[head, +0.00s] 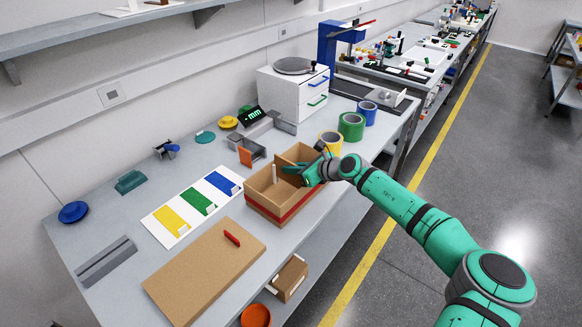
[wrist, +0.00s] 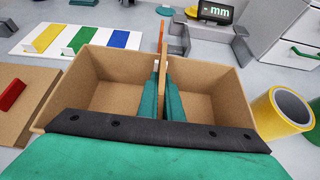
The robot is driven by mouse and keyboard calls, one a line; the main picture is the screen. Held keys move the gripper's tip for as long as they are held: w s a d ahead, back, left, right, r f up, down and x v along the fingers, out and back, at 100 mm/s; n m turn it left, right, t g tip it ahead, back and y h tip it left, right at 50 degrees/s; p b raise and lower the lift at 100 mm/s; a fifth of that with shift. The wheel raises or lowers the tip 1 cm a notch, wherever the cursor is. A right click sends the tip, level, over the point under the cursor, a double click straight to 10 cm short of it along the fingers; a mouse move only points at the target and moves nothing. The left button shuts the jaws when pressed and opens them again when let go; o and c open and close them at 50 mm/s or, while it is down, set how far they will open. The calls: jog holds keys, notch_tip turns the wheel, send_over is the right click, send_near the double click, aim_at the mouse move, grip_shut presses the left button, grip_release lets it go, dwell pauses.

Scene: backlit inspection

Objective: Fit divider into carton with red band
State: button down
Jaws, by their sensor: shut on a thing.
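The carton (head: 263,202) is an open brown box with a red band around its outside. It stands on the grey bench near the right front edge. In the wrist view its open inside (wrist: 215,65) shows on both sides of my fingers. My gripper (head: 295,170) reaches over the carton from the right. In the wrist view my teal fingers (wrist: 162,98) are shut on a thin brown divider (wrist: 163,78), upright and about mid-width of the carton. The divider's lower edge is hidden, so I cannot tell how deep it sits. The head view mostly hides the divider.
A brown board with a red handle (head: 195,275) lies in front left of the carton. A white card with coloured patches (head: 170,218) lies left. Yellow (head: 331,141), green (head: 351,127) and blue (head: 366,113) rolls stand behind right. A grey bracket with orange (head: 246,157) stands behind.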

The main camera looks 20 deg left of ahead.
jog(key=shift+f, duration=1.6)
jog(key=c, duration=1.9)
grip_release()
jog(key=shift+o, duration=0.2)
jog(key=shift+d, duration=0.1)
jog(key=v, duration=1)
jog(key=shift+d+r, duration=0.2)
jog(key=shift+d, duration=0.1)
jog(key=shift+s, duration=0.1)
